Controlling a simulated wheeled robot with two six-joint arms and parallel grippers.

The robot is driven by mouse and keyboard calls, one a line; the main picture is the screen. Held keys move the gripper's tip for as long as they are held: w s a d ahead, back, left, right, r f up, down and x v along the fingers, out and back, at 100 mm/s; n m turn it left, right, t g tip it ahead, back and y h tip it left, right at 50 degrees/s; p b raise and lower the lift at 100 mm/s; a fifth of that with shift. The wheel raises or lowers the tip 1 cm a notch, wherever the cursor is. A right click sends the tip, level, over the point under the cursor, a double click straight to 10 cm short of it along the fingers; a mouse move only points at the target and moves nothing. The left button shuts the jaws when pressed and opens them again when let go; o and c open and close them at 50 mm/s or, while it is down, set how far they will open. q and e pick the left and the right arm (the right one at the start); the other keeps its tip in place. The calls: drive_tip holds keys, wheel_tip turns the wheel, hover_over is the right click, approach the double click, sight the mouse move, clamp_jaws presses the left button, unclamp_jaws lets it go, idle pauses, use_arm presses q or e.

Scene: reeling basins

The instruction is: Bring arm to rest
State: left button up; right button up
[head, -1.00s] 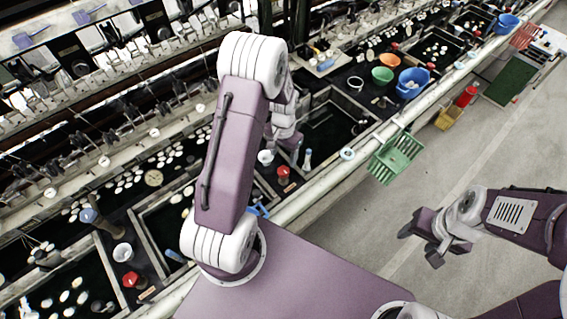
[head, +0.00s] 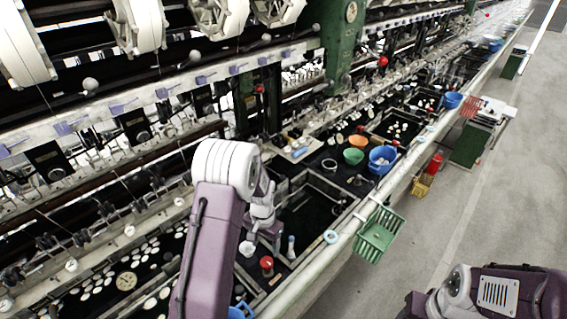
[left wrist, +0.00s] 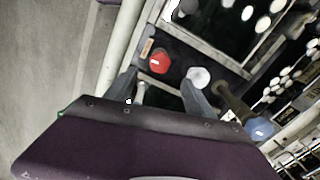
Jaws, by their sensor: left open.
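My left arm rises from the bottom of the head view, bends at a white ribbed elbow and reaches down over the basin edge. Its gripper (head: 264,240) hangs above the rim near a red knob (head: 267,264) and a small white cup (head: 247,248). In the left wrist view my left gripper (left wrist: 158,84) has its two fingers apart, with nothing held between them. The red knob (left wrist: 160,62) and white cup (left wrist: 198,76) lie beyond the fingertips. My right gripper (head: 412,305) shows only partly at the bottom edge, over the floor; its jaws are cut off.
Dark basins (head: 308,212) with white cocoons run along the machine. A green bowl (head: 353,156), an orange bowl (head: 357,141) and a blue bowl (head: 382,159) stand farther along. A green basket (head: 379,233) hangs on the outer rail.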

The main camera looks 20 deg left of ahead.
use_arm(q)
drive_tip(key=d+r+m+t+b, duration=0.1)
drive_tip(key=d+r+t+b, duration=0.1)
drive_tip(key=d+r+b, duration=0.3)
drive_tip(key=s+d+f+n+b, duration=0.2)
drive_tip(key=s, duration=1)
drive_tip(key=shift+s+d+f+n+g, duration=0.2)
drive_tip(key=shift+s+f+n+g, duration=0.1)
drive_tip(key=shift+n+g, duration=0.1)
drive_tip(key=shift+s, duration=0.15)
idle(0.4)
